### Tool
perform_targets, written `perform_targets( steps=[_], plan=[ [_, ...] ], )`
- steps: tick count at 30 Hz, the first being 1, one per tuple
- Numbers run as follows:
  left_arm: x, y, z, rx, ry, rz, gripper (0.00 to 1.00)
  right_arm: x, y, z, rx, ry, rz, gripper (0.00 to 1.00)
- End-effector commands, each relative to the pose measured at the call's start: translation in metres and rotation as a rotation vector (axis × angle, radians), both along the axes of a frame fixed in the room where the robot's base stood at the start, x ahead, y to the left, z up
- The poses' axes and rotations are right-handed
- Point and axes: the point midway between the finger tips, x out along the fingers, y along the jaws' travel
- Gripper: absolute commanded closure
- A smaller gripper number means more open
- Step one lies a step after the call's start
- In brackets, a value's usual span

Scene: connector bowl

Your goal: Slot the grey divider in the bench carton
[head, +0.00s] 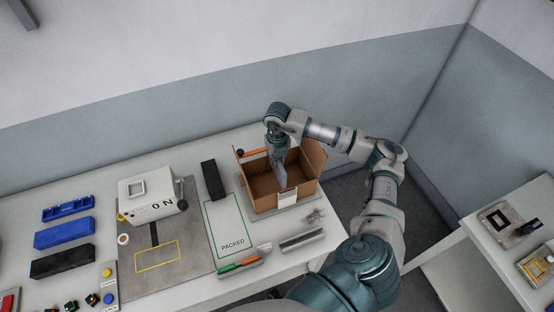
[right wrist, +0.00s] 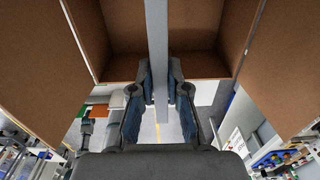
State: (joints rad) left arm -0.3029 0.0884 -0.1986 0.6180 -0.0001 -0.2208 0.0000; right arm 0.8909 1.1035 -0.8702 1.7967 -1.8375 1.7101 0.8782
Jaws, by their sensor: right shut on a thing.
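The open brown carton (head: 262,191) stands on the bench at the right end, flaps spread. My right gripper (head: 279,158) reaches down over the carton from above. It is shut on the grey divider (head: 281,175), a thin upright plate that hangs at the carton's opening. In the right wrist view the divider (right wrist: 158,40) runs as a long grey strip between the two fingers (right wrist: 160,90), with the carton's brown walls (right wrist: 200,25) on both sides. I cannot tell how deep its lower edge sits. My left gripper is not in view.
A white box machine (head: 150,197) stands left on a grey mat. A black block (head: 212,180) and the green-outlined PACKED area (head: 228,226) lie left of the carton. Markers (head: 243,259), a grey channel (head: 302,241) and small metal parts (head: 315,216) lie in front.

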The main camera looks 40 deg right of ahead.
Motion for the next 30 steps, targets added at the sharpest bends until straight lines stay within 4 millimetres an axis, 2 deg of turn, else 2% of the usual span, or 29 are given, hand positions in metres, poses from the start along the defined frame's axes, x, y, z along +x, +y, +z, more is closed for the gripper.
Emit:
perform_targets(
  steps=[7, 16, 30],
  plan=[
    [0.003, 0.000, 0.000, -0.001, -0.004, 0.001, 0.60, 0.000, -0.001, 0.000, 0.001, 0.000, 0.000, 1.00],
    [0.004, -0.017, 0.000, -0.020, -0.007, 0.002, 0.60, 0.000, 0.003, 0.000, -0.003, -0.001, 0.000, 1.00],
    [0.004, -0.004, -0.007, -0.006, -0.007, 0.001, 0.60, 0.000, 0.000, -0.010, 0.000, 0.000, 0.000, 1.00]
  ],
)
